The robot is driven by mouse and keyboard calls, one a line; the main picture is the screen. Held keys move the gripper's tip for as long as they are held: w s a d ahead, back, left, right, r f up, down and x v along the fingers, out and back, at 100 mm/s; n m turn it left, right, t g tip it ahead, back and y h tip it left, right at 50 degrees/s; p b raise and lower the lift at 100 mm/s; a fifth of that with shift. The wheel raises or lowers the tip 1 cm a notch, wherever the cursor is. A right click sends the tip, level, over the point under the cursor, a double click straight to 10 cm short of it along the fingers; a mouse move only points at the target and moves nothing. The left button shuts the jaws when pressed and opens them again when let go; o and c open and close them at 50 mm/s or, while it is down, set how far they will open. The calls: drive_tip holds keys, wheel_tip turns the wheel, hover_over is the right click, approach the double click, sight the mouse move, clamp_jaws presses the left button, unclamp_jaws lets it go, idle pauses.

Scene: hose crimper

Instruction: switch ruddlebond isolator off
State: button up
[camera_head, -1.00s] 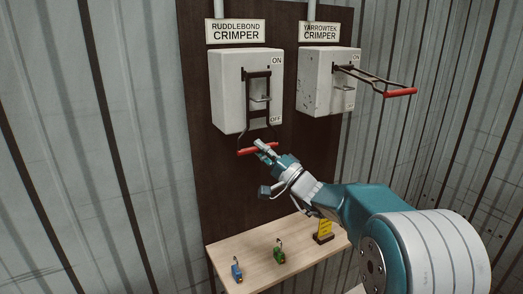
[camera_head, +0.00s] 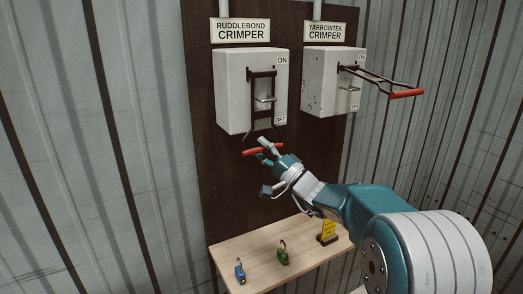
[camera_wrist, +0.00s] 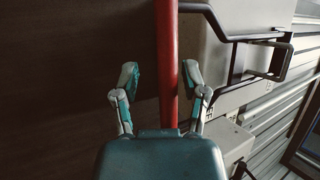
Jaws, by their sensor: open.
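The Ruddlebond isolator (camera_head: 232,85) is a pale box under the RUDDLEBOND CRIMPER sign (camera_head: 240,30), with ON at its top and OFF at its bottom. Its black lever frame hangs down, and the red handle (camera_head: 252,152) sits below the box, near the OFF end. My gripper (camera_head: 266,147) is at the right part of this handle. In the wrist view the red handle (camera_wrist: 165,60) runs between the two spread fingers of my gripper (camera_wrist: 162,85), with gaps showing on either side, the wider one on the left.
The Yarrowtek isolator (camera_head: 323,95) is to the right, its red-handled lever (camera_head: 406,93) sticking outward. Corrugated walls stand on both sides.

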drive_tip(key=v, duration=1.2)
drive_tip(key=shift+w, duration=0.1)
drive_tip(key=s+a+f+n+g+h, duration=0.25)
drive_tip(key=s+g, duration=0.25)
drive_tip(key=s, duration=0.5)
drive_tip(key=s+a+f+n+g+h, duration=0.15)
drive_tip(key=s+g+h, duration=0.3)
drive_tip(key=s, duration=0.55)
drive_tip(key=s+d+f+t+h, duration=0.3)
drive_tip(key=s+d+h, duration=0.9)
drive_tip(key=d, duration=0.5)
drive_tip(key=shift+f+h, duration=0.4)
drive_tip(key=shift+f, duration=0.3)
